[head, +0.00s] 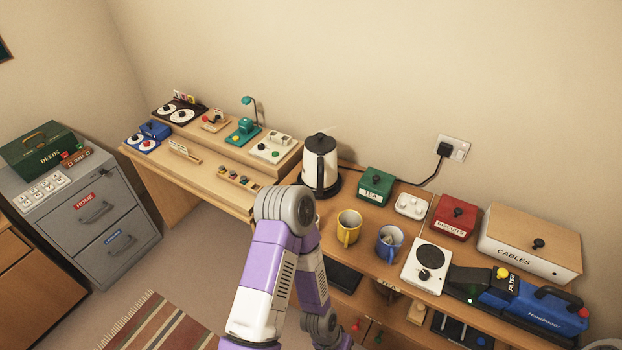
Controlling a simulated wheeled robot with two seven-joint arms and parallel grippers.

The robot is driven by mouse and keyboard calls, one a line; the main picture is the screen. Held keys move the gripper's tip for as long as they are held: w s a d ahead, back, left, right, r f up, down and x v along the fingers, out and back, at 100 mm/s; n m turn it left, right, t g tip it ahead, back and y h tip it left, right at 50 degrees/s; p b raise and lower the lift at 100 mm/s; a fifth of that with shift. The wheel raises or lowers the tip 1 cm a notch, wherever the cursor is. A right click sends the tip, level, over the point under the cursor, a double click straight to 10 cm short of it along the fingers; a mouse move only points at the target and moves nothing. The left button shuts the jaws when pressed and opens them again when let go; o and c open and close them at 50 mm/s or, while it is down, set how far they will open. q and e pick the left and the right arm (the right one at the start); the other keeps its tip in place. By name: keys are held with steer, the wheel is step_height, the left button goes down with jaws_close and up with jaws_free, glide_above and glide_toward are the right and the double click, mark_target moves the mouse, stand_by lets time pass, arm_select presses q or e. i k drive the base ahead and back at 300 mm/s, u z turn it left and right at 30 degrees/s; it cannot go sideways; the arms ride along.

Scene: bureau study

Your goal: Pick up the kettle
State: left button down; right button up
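The kettle (316,166) is white with a black lid, handle and base. It stands upright on the desk against the wall, near the middle of the head view. One of my purple and white arms rises from the bottom edge, its bent joint just in front of and below the kettle in the picture. I cannot tell which arm it is. Neither gripper's fingers show, and nothing is seen touching the kettle.
Right of the kettle are a green tea box (375,187), a yellow mug (348,228), a blue mug (389,243) and a white hotplate (427,265). A black cord runs to the wall socket (453,149). A raised wooden shelf (225,158) with small gadgets stands left.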

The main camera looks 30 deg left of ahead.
mark_target(320, 174)
steer(key=u, duration=1.1)
steer(key=i, duration=0.25)
steer(key=u, duration=0.05)
steer(key=k, duration=0.45)
steer(key=u, duration=1.9)
steer(key=i, duration=1.25)
steer(key=z, duration=2.4)
